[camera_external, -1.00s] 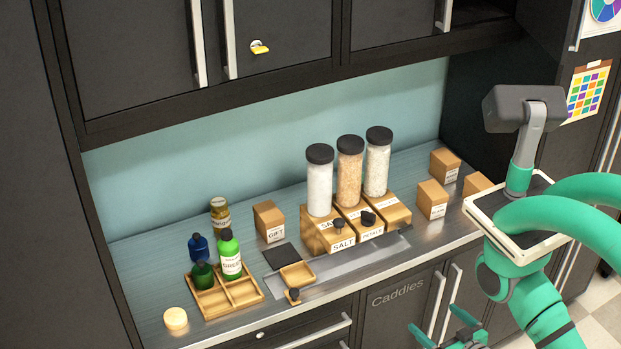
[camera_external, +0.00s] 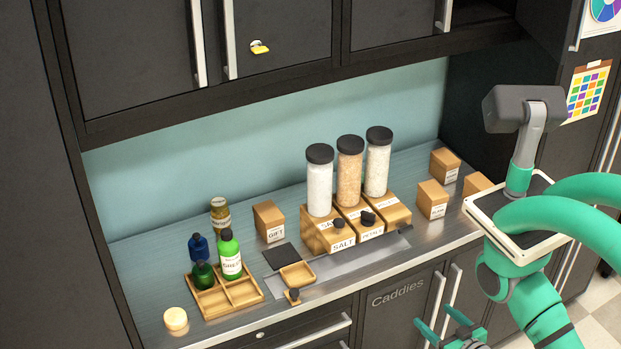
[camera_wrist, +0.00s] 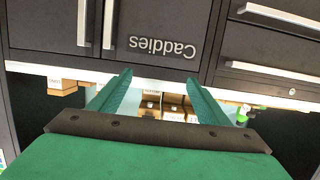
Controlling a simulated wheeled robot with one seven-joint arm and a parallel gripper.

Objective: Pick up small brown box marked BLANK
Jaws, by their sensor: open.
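Three small brown boxes with white labels stand at the right end of the counter in the external view: a front one (camera_external: 432,198), a back one (camera_external: 444,164) and one partly hidden by my arm (camera_external: 476,184). Their labels are too small to read surely, so I cannot tell which is marked BLANK. My gripper (camera_external: 447,329) is open and empty, low in front of the cabinet doors and below the counter edge. In the wrist view, its fingers (camera_wrist: 160,78) are spread apart, and a brown box (camera_wrist: 62,88) shows at the left.
A box labelled GIFT (camera_external: 268,221) stands mid-counter. Tall jars (camera_external: 349,175) stand on wooden bins right of it. A divided wooden caddy (camera_external: 222,297) holds bottles at the left. The Caddies cabinet (camera_external: 395,305) and its handles are close to my gripper; upper cabinets (camera_external: 290,50) overhang the counter.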

